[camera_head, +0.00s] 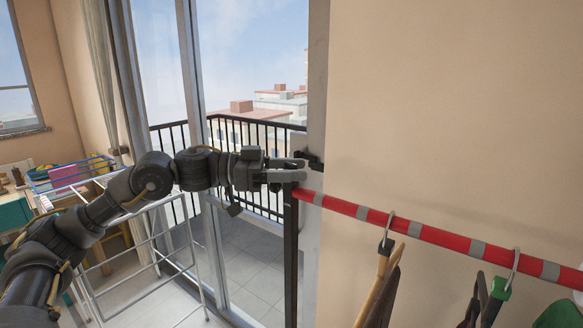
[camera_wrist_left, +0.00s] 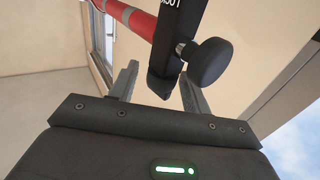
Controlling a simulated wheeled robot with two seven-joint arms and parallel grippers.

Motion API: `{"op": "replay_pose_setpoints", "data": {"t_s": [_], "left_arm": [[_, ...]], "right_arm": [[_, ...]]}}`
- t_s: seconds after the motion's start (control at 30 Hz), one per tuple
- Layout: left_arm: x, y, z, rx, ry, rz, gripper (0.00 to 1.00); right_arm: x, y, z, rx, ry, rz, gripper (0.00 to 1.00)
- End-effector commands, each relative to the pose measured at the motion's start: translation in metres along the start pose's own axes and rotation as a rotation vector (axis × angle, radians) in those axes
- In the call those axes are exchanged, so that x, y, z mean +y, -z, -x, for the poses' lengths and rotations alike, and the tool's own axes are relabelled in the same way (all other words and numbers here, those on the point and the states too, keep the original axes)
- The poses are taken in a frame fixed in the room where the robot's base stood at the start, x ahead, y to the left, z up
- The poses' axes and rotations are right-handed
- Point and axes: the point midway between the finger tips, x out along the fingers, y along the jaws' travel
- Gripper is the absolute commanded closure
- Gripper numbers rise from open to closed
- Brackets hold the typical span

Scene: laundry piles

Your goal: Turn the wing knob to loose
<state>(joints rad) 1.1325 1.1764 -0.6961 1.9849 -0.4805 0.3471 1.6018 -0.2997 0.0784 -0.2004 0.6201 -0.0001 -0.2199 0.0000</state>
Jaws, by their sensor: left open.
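The wing knob (camera_wrist_left: 209,63) shows in the left wrist view as a dark, rounded knob on a short metal stem. It sits on the right side of a black post top (camera_wrist_left: 172,45) with partly cut-off white lettering. My left gripper (camera_wrist_left: 158,88) is open, its two grey fingers pointing at the post top; the right finger is close below the knob, and contact cannot be told. In the head view my left gripper (camera_head: 291,170) is at the top of the black post (camera_head: 291,250). A dark piece (camera_head: 314,160) shows just past its fingertips; I cannot tell if it is the knob.
A red and grey striped rail (camera_head: 430,235) runs right from the post, with hangers (camera_head: 385,245) and clothes on it. A white drying rack (camera_head: 150,260) stands below my left arm. A glass balcony door (camera_head: 215,90) is behind, and a bare wall (camera_head: 450,110) is at right.

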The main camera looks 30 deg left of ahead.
Motion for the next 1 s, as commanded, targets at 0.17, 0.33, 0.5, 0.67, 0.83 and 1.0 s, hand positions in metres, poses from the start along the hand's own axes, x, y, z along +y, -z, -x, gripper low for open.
{"op": "replay_pose_setpoints", "data": {"t_s": [0.17,0.33,0.5,0.67,0.83,1.0], "left_arm": [[0.0,0.0,0.0,0.0,0.0,0.0,0.65],[0.0,0.0,0.0,0.0,0.0,0.001,0.88],[0.0,0.001,0.0,-0.001,-0.014,0.001,0.95],[-0.001,0.005,-0.001,-0.003,-0.124,0.005,0.95],[-0.001,0.006,-0.001,-0.003,-0.283,0.004,0.95],[0.0,0.002,0.0,-0.001,-0.375,0.002,0.95]], "right_arm": [[0.0,0.0,0.0,0.0,0.0,0.0,0.64],[0.001,0.0,0.0,0.0,-0.001,0.0,0.64],[0.001,0.0,0.003,-0.001,-0.001,0.0,0.64],[0.002,0.001,0.022,-0.001,-0.002,0.0,0.64],[0.003,0.003,0.043,-0.001,-0.003,0.001,0.64],[0.003,0.004,0.051,-0.001,-0.003,0.0,0.64]]}}
